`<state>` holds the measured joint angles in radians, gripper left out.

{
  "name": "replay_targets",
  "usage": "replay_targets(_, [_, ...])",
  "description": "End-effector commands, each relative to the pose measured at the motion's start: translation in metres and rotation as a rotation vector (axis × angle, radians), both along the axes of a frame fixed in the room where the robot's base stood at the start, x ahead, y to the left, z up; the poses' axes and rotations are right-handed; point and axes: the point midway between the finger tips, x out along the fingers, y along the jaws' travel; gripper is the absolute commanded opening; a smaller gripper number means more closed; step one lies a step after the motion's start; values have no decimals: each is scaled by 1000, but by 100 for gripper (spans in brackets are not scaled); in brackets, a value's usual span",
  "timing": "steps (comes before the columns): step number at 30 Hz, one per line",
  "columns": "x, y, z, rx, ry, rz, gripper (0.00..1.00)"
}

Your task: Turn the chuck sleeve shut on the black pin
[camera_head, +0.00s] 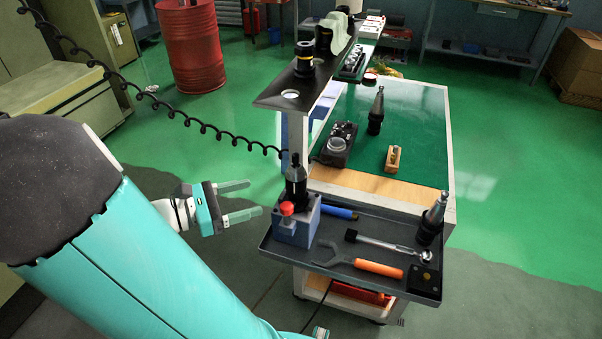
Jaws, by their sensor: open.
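A dark chuck (296,183) stands upright in a blue-grey block (296,227) at the left end of the cart's front tray. The sleeve and the black pin are too small to tell apart; the narrow dark tip at the top may be the pin. A red knob (287,208) sits on the front of the block. My gripper (256,198) is left of the chuck, with its two pale, see-through fingers spread and pointing right towards it. Nothing is between the fingers, and they appear apart from the chuck.
The tray (270,246) also holds an orange-handled wrench (378,268), a ratchet (388,244), a blue-handled tool (340,212) and a tool holder (432,220). A raised shelf (268,102) rises behind the chuck. A coiled black cable (205,127) hangs behind my gripper.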

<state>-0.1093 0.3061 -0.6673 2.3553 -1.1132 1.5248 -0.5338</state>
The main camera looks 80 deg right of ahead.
Motion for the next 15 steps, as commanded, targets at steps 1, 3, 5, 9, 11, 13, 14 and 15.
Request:
replay_targets(1, [-1, -5, 3, -15, 49, 2, 66])
replay_targets(3, [-2, -9, 8, -28, 88, 3, 66])
replay_targets(5, [-4, -12, 9, -33, 102, 3, 66])
replay_targets(9, [-15, -21, 9, -33, 102, 2, 66])
replay_targets(11, [-23, -26, 9, -31, 102, 0, 66])
replay_targets(13, [-33, -34, 9, -31, 102, 0, 66])
replay_targets(14, [-37, -38, 9, -31, 102, 1, 66])
replay_targets(15, [-44, -43, 9, -31, 100, 1, 66])
